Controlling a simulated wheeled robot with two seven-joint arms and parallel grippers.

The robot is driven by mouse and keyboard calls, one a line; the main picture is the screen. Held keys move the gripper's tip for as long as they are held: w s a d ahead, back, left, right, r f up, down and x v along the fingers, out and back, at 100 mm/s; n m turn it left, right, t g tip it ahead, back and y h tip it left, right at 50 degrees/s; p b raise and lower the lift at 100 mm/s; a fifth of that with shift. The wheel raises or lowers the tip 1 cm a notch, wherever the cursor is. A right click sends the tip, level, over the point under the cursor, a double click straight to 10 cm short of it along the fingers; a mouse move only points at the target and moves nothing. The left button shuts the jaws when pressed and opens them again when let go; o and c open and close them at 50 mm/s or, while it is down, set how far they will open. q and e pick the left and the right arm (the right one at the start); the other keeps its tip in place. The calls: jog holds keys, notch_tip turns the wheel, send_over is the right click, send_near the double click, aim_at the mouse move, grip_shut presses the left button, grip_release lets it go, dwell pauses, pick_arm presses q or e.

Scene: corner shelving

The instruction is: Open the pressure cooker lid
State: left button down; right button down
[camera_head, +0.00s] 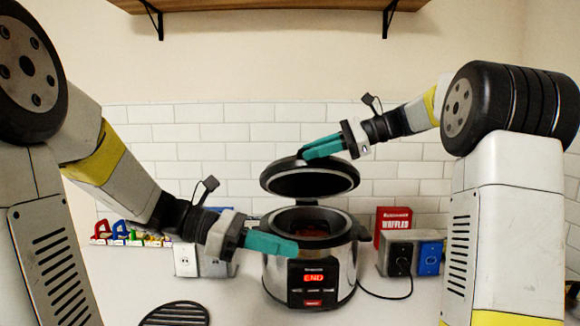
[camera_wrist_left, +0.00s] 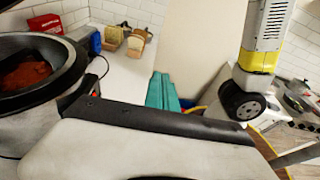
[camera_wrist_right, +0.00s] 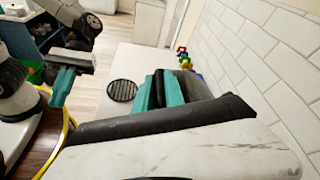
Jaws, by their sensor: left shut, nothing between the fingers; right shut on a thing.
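The pressure cooker (camera_head: 282,277) stands on the white counter, its red display reading END. Its dark lid (camera_head: 310,181) is raised above the pot, tilted so that its underside shows, with a gap between lid and rim. My right gripper (camera_head: 323,148) is at the lid's top edge, shut on the lid's handle; the fingers hide the handle. My left gripper (camera_head: 271,244) is shut and empty in front of the pot's left rim. Red food (camera_wrist_left: 25,75) shows inside the pot in the left wrist view.
A red waffle box (camera_head: 393,222) and an outlet box (camera_head: 428,257) stand right of the cooker. Another outlet box (camera_head: 187,261) and coloured letters (camera_head: 120,233) are at left. A black round trivet (camera_head: 175,314) lies in front. A wooden shelf (camera_head: 260,5) hangs above.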

aim_at(288, 171)
jog(key=shift+a+f, duration=0.1)
pick_arm(q)
jog(key=w+a+r+n+t+h, duration=0.2)
jog(key=w+a+n+t+h, duration=0.15)
jog(key=w+n, duration=0.3)
jog(key=w+a+r+n+t+h, duration=0.2)
jog(key=w+a+n+t+h, duration=0.1)
jog(key=w+a+n+t, duration=0.4)
jog(key=w+d+r, duration=0.2)
jog(key=d, duration=0.1)
jog(key=w+d+r+g, duration=0.1)
jog(key=d+r, duration=0.1)
jog(key=d, duration=0.2)
jog(key=w+d+r+g, duration=0.1)
jog(key=w+d+r, duration=0.1)
jog(key=d, duration=0.2)
jog(key=shift+w+d+m+g+y, duration=0.25)
jog(key=shift+w, duration=0.1)
jog(key=shift+w+d+r, duration=0.15)
jog(key=shift+w+r, duration=0.35)
